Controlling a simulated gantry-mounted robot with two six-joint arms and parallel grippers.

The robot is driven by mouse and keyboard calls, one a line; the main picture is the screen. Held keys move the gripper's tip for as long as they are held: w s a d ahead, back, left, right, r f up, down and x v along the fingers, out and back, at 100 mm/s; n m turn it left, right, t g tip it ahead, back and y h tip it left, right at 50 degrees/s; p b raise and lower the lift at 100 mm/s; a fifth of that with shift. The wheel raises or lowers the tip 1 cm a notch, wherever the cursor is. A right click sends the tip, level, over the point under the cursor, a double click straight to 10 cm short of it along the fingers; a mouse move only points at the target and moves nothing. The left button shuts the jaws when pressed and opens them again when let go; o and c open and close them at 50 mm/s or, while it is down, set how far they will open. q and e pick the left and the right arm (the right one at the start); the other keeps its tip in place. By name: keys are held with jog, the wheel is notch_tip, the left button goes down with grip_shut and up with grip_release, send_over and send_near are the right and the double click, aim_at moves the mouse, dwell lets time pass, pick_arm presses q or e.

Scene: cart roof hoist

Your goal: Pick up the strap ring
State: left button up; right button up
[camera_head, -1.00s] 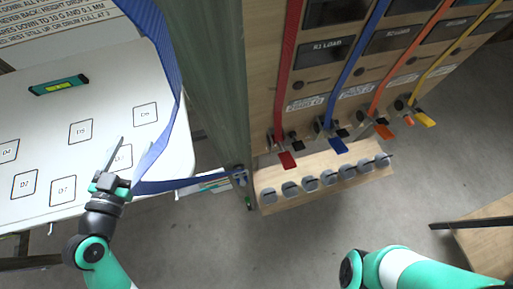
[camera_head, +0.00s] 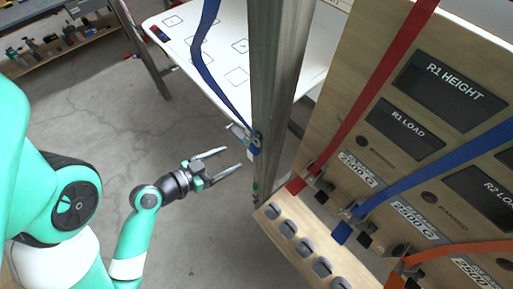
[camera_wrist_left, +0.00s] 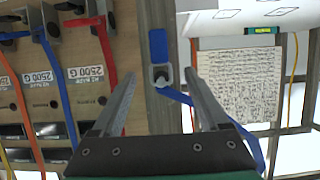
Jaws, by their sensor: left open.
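The blue strap (camera_head: 203,65) hangs down from the top to the wooden post (camera_head: 278,60). A small grey metal ring fitting (camera_head: 239,132) at its lower end sits against the post; the left wrist view shows the fitting (camera_wrist_left: 161,75) below a blue patch on the post. My left gripper (camera_head: 232,160) is open and empty, its fingers pointing toward the post, a little short of the fitting. In the left wrist view the fitting appears between the fingertips, with the strap running off to the lower right. My right gripper is out of view.
A wooden panel (camera_head: 345,75) with displays and red, blue and orange straps in clamps stands to the right. A wooden ledge (camera_head: 268,228) with several grey cleats lies below it. A white table (camera_head: 205,50) is behind the post. Open floor surrounds my left gripper.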

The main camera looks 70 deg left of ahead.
aim_at(252, 148)
pick_arm(q)
jog(key=x, duration=0.4)
jog(key=shift+w+a, duration=0.1)
jog(key=shift+w, duration=0.3)
jog(key=shift+f+p+x, duration=0.2)
jog(key=shift+x, duration=1.25)
jog(key=shift+f+p+x, duration=0.15)
jog(key=shift+x, duration=1.3)
jog(key=shift+s, duration=0.2)
grip_shut()
